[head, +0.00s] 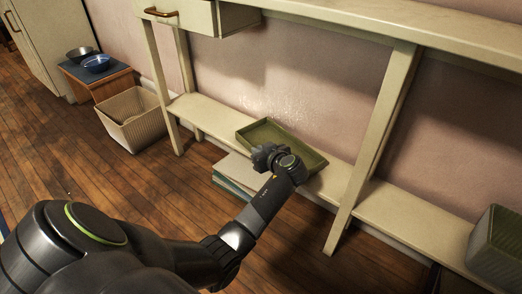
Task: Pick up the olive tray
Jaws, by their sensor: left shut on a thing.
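The olive tray (267,131) is a shallow rectangular tray at the low shelf of the pale cabinet frame, near the pink wall. My left arm reaches in from the lower left, and my left gripper (264,156) is at the tray's front edge, shut on the tray. The gripper's wrist hides part of the tray's near side and the fingertips are hard to make out. I cannot tell whether the tray rests on the shelf or is just above it. My right gripper is not in view.
Pale-covered books or folders (236,172) lie below the shelf by the tray. A cream upright leg (367,150) stands right of the tray. A ribbed beige bin (132,118) and a small wooden table (102,82) with bowls are at left. A green-grey container (497,250) is at right.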

